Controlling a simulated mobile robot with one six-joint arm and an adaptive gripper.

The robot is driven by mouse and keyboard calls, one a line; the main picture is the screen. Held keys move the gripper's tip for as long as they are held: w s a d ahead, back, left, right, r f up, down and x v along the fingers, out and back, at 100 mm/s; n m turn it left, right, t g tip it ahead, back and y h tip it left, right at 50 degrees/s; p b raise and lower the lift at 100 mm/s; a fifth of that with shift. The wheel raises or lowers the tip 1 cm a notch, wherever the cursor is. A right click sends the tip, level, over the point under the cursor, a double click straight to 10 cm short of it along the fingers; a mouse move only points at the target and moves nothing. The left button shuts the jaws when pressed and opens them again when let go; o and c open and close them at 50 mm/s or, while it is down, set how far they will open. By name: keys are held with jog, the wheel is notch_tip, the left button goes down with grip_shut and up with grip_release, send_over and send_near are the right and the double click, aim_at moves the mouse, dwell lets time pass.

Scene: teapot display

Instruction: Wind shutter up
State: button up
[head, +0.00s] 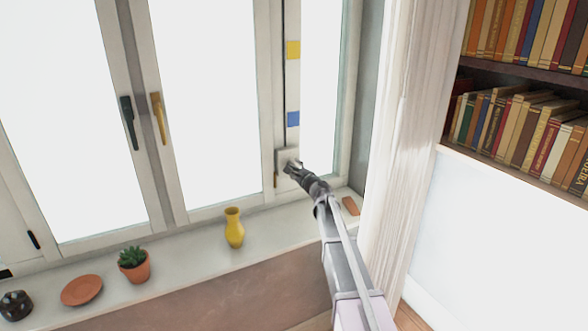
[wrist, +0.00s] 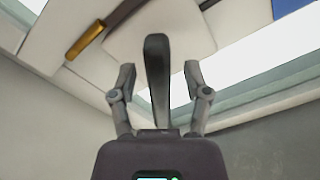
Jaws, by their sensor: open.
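A pale winder box (head: 284,156) sits on the window frame, low beside the right pane. It also shows in the wrist view (wrist: 190,28). A dark, rounded upright bar, apparently the winder's handle (wrist: 157,60), stands in front of the box in the wrist view. My gripper (head: 292,167) is at the box, and in the wrist view its open fingers (wrist: 160,82) stand either side of the bar, with gaps showing. A yellow mark (head: 293,49) and a blue mark (head: 293,119) are above the box.
The sill (head: 188,255) holds a yellow vase (head: 234,228), a potted plant (head: 134,265), a terracotta saucer (head: 81,290) and a dark pot (head: 16,305). An orange-brown block (head: 350,206) lies right of my arm. A pale curtain (head: 400,150) hangs close on the right.

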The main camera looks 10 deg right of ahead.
jog(key=v, duration=1.1)
jog(key=shift+s, duration=0.15)
jog(key=shift+d, duration=0.1)
jog(key=shift+s+d+n, duration=0.1)
jog(key=shift+s+n, duration=0.1)
jog(key=shift+n, duration=4.65)
jog(key=shift+s+d+n, duration=0.1)
jog(key=shift+s+n, duration=0.1)
jog(key=shift+n, duration=4.7)
jog(key=shift+s+d+n, duration=0.1)
jog(key=shift+s+n, duration=0.1)
jog(key=shift+n, duration=4.65)
jog(key=shift+w, duration=0.1)
jog(key=x, duration=1.3)
jog(key=shift+w+a+f, duration=0.1)
jog(key=shift+w, duration=0.2)
